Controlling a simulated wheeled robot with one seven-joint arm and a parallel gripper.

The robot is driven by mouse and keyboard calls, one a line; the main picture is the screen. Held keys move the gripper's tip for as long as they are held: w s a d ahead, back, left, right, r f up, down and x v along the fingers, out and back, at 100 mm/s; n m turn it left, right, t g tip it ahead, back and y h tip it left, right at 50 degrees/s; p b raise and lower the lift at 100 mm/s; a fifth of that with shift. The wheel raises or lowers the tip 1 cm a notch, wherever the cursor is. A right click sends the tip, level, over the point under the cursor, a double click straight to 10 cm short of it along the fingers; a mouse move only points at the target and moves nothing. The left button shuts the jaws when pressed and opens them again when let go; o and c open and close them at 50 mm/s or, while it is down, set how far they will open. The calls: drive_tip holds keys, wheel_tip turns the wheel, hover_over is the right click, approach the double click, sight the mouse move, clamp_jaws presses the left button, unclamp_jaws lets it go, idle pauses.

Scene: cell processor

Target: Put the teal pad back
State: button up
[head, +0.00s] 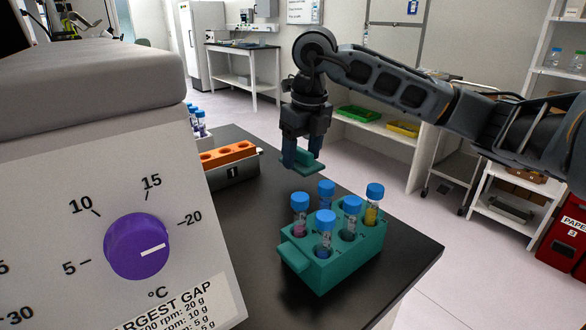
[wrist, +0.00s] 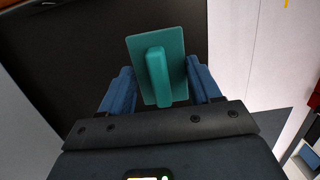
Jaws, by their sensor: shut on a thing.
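The teal pad (head: 305,166) is a thin flat plate with a raised bar along its middle. My gripper (head: 303,155) is shut on it and holds it in the air, above and behind the teal tube rack (head: 324,270). In the wrist view, the pad (wrist: 176,64) lies between the two blue fingers of my gripper (wrist: 162,84), its raised bar facing the camera. The rack stands on the black bench top and holds several tubes with blue caps. The fingers partly hide the pad in the head view.
An orange rack (head: 228,153) in a metal holder sits on the black bench (head: 233,215), left of my gripper. A large machine with a purple dial (head: 137,246) fills the left foreground. Upright tubes (head: 325,222) rise from the teal rack. Floor lies beyond the bench's right edge.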

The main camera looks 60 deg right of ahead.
sight(294, 185)
drive_tip(key=shift+w+a+f, duration=0.25)
drive_tip(key=shift+w+f, duration=0.4)
drive_tip(key=shift+w, duration=0.2)
drive_tip(key=shift+f+p, duration=0.3)
drive_tip(key=shift+f, duration=1.6)
drive_tip(key=shift+f, duration=0.15)
drive_tip(key=o, duration=1)
drive_tip(key=r, duration=0.4)
drive_tip(key=s+r, duration=0.1)
drive_tip(key=r, duration=0.3)
drive_tip(key=r+b, duration=0.1)
drive_tip(key=r, duration=0.3)
drive_tip(key=shift+s+a+r, duration=0.1)
drive_tip(key=shift+s+a, duration=0.25)
drive_tip(key=shift+a, duration=0.05)
